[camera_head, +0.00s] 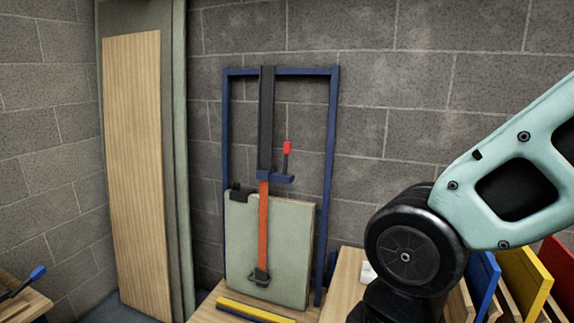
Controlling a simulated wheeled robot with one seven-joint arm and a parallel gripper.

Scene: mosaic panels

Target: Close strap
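An orange-red strap (263,225) runs down the front of a pale green panel (290,245) that stands upright inside a blue frame (333,150). Above it, a wide dark band or bar (267,115) reaches to the frame's top. A blue bracket (283,178) sits where the dark and orange parts meet, with an upright red-tipped lever (287,149). A dark buckle or hook (260,277) is at the strap's lower end; whether it is fastened cannot be told. My arm comes in from the right; my gripper is out of view.
A yellow and blue bar (255,310) lies on the wooden surface before the panel. Tall boards (132,170) lean at the left. Blue, yellow and red panels (524,277) stand at the lower right. A blue-handled tool (37,272) lies at the lower left.

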